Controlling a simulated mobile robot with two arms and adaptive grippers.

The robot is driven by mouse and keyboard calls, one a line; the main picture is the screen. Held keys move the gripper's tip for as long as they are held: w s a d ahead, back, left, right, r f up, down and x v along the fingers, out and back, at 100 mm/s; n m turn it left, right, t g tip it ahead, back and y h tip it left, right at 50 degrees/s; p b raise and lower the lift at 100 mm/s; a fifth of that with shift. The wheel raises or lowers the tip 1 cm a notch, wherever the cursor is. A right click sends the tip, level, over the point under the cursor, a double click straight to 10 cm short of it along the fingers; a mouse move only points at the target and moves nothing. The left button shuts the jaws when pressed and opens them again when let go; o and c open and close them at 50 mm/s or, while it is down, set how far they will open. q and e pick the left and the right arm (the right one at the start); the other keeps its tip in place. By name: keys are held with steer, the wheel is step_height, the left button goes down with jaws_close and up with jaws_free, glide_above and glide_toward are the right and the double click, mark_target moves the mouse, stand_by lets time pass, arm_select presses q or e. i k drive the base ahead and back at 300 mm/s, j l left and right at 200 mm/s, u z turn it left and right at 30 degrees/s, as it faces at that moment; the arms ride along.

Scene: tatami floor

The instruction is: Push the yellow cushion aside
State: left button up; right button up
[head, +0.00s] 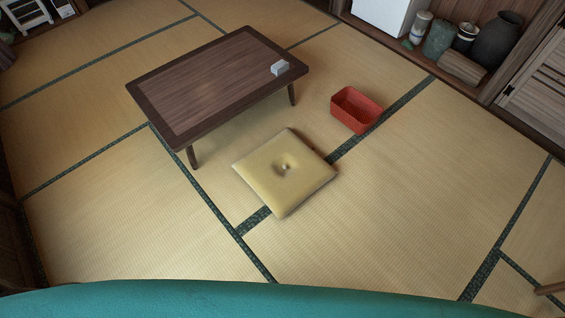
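The yellow cushion (270,185) lies flat on the tatami floor, near the middle of the head view. It is square, with a dimple and button at its centre. Its upper left corner is close to the front of the low table. Neither of my grippers shows in this view, and nothing touches the cushion from my side.
A low dark wooden table (200,85) stands behind and left of the cushion, with a small pale block (280,68) on it. A red open bin (355,112) sits to the upper right. Jars (438,40) fill an alcove. Floor in front and right is clear.

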mark_target(284, 171)
steer(key=i+l+u, duration=0.1)
steer(key=i+l, duration=0.2)
steer(key=i+l+u, duration=0.15)
steer(key=l, duration=0.25)
steer(key=i+l+u, duration=0.1)
steer(key=i+l, duration=0.25)
steer(key=i+l+u, duration=0.15)
steer(key=l, duration=0.3)
steer(key=i+l+u, duration=0.1)
steer(key=i+l, duration=0.2)
steer(key=l, duration=0.15)
